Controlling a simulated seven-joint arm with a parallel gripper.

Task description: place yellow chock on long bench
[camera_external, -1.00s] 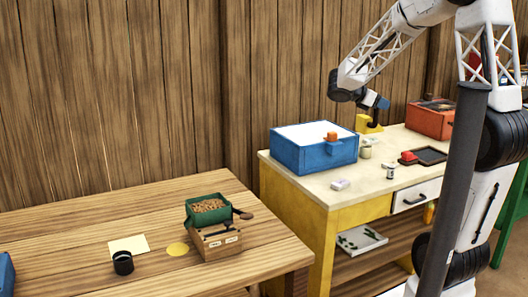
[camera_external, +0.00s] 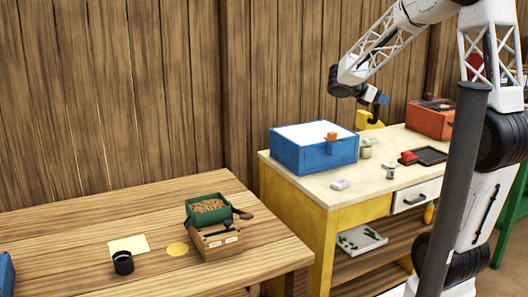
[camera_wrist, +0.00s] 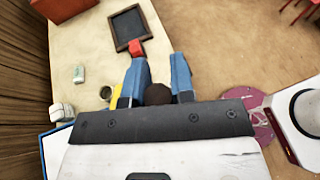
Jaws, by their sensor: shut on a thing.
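The yellow chock (camera_external: 364,117) is at the far back of the cream-topped yellow bench in the external view. My gripper (camera_external: 379,98) is directly above it and shut on it, with a dark part between the fingers. In the wrist view my gripper (camera_wrist: 157,88) shows two blue fingers around a dark rounded piece. A sliver of the yellow chock (camera_wrist: 116,92) shows beside the left finger; most of it is hidden. Whether it clears the bench top is hard to tell. The long wooden bench (camera_external: 75,235) stands at the left, apart from my gripper.
A blue box (camera_external: 300,155) with an orange block stands left of the chock. A small jar, dark tray (camera_external: 430,156) and red box (camera_external: 430,119) are nearby. The long bench holds a green-and-wood box (camera_external: 215,240), a black cup (camera_external: 123,262), a cream sheet and a yellow disc; its back left is clear.

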